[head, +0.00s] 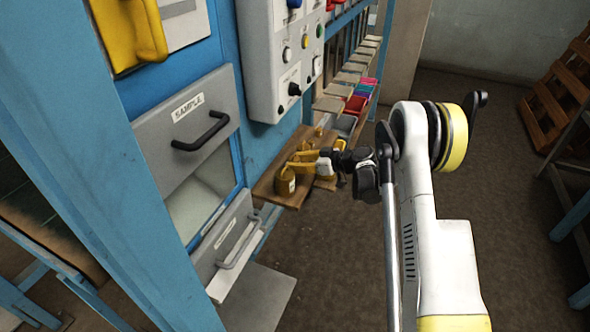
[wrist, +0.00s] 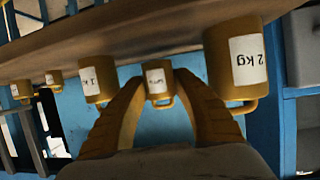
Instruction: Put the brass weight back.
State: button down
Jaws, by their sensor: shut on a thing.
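My gripper (head: 303,163) reaches in from the right over a wooden board (head: 266,188) on the blue frame. In the wrist view, its two yellow fingers (wrist: 159,88) are shut on a small brass weight (wrist: 158,79) with a white label too small to read. The held weight is in line with the row, at the board's edge; I cannot tell whether it touches the wood. A large 2 kg weight (wrist: 233,62) stands close to one finger, and a weight marked 1 (wrist: 93,78) stands beside the other. In the head view the fingers mostly hide the held weight.
Smaller weights (wrist: 54,80) continue the row to the left in the wrist view. A grey control box (head: 283,60) hangs above the board.

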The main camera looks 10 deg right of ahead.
notch_tip(320, 180, down, 2)
jog(key=shift+f, duration=0.1)
jog(key=shift+r, duration=0.2)
jog(key=shift+f, duration=0.1)
jog(key=c, duration=1.4)
grip_release()
jog(key=shift+f+b, duration=0.15)
jog(key=shift+b, duration=0.2)
jog(key=o, duration=0.4)
jog(key=shift+c, duration=0.2)
